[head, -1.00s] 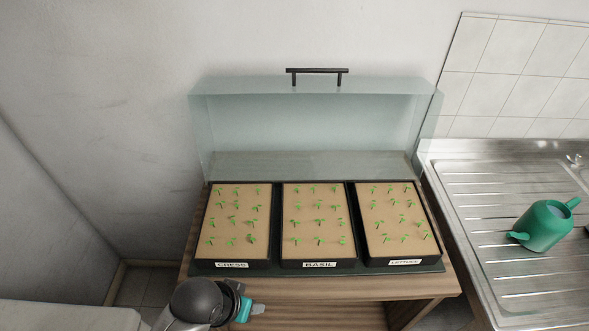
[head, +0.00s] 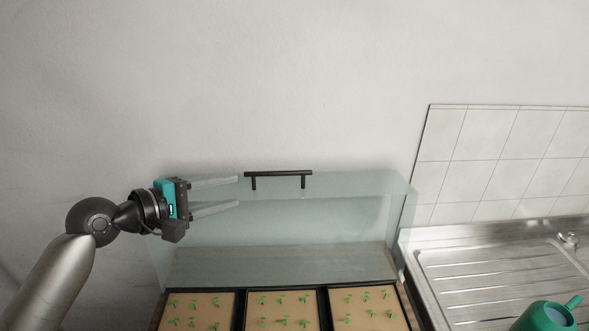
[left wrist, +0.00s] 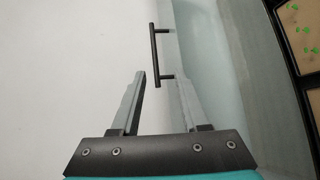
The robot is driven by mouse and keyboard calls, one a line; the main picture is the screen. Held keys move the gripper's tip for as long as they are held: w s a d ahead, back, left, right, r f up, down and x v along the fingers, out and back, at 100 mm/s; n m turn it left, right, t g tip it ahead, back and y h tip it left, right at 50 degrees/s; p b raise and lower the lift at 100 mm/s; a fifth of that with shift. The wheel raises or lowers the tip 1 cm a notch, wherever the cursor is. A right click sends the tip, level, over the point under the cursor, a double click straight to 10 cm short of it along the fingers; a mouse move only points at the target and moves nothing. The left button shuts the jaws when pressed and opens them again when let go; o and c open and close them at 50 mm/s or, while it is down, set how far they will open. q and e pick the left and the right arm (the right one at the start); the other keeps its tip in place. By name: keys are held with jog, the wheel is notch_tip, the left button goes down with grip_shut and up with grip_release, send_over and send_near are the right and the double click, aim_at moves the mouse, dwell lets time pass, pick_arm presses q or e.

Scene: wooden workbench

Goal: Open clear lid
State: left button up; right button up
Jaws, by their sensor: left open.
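The clear lid (head: 330,225) stands raised behind the seedling trays, leaving their tops uncovered. Its black bar handle (head: 278,174) is at the lid's top edge, and the handle also shows in the left wrist view (left wrist: 154,55). My left gripper (head: 238,192) is open and empty, just left of the handle, with its fingers pointing right. In the left wrist view, the handle's near end appears between the fingertips (left wrist: 161,78). I cannot tell whether they touch it. My right gripper is not in view.
Three trays of seedlings, one of them the middle tray (head: 282,311), sit in front of the lid. A steel sink (head: 490,270) with a green watering can (head: 548,317) is at the right. A plain wall (head: 300,80) rises close behind the lid.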

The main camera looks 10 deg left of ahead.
aim_at(278, 174)
pick_arm(q)
jog(key=x, duration=0.5)
jog(key=p+x, duration=0.1)
jog(key=x, duration=0.4)
jog(key=r+x, duration=0.1)
jog(key=x, duration=0.4)
jog(key=shift+w+a+r, duration=0.1)
jog(key=shift+w+a, duration=0.05)
jog(key=shift+w, duration=0.1)
jog(key=shift+c, duration=0.3)
grip_shut()
dwell(0.7)
